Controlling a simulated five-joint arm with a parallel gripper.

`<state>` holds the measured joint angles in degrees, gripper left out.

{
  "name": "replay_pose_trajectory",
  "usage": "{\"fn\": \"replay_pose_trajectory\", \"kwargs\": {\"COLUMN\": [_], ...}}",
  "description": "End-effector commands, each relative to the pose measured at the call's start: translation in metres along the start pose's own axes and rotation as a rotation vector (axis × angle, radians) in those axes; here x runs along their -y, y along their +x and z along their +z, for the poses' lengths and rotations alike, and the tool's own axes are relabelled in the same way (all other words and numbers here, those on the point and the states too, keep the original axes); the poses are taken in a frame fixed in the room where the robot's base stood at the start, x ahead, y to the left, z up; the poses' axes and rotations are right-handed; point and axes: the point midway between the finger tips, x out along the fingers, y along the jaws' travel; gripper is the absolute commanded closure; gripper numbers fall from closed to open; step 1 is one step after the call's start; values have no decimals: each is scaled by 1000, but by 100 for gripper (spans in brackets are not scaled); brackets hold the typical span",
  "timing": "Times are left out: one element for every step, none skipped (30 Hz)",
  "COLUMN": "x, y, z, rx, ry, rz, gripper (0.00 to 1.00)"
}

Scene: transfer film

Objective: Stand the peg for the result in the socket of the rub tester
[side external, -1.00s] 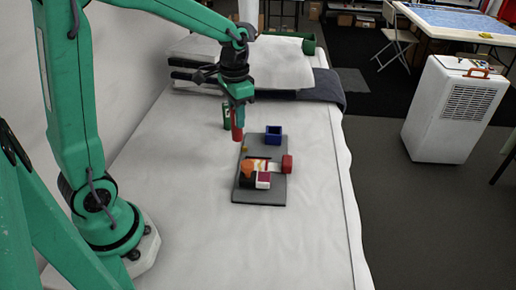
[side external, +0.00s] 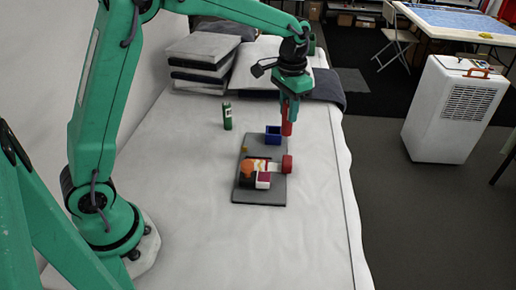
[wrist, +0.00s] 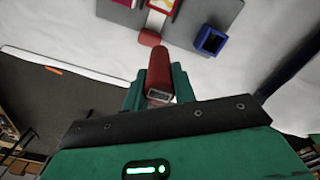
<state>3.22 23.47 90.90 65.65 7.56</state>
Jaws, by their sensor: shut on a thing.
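My gripper (side external: 289,115) is shut on a red peg (side external: 287,129) that hangs upright from it, just right of the blue socket (side external: 273,136) in the side view. In the wrist view the red peg (wrist: 158,72) sits between my fingers, and the blue socket (wrist: 211,40) is apart from it, up and to the right. The socket is open-topped and looks empty inside. It stands at the far end of the grey base of the rub tester (side external: 260,196). A green peg (side external: 227,116) with a white mark stands on the white surface to the left.
On the tester are a red roller (side external: 287,164), an orange piece (side external: 247,169), and a white and dark-red block (side external: 263,180). Folded white and grey cloths (side external: 205,55) lie at the back. The white surface is clear in front; its edge runs along the right.

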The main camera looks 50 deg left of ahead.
Motion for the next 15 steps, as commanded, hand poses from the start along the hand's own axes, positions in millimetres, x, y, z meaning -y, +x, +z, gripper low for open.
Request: {"fn": "replay_pose_trajectory", "kwargs": {"x": [-2,-3,-4,-4,-4,-4,-4,-4,-3,-2,0,3,5,8,12], "y": [0,0,0,0,-1,-1,0,0,0,1,2,4,5,7,10], "z": [-3,-4,-5,-5,-5,-5,-5,-5,-6,-6,-6,-6,-7,-7,-8], "rx": [-1,-1,-1,-1,-1,-1,-1,-1,-1,0,0,0,1,2,2], "ry": [1,1,0,0,0,0,-1,-1,-1,-1,-1,-2,-3,-3,-4], "rz": [0,0,0,0,0,0,0,0,0,0,0,0,0,0,0], "gripper": [96,96,96,96,96,96,96,96,96,96,96,96,96,96,96]}}
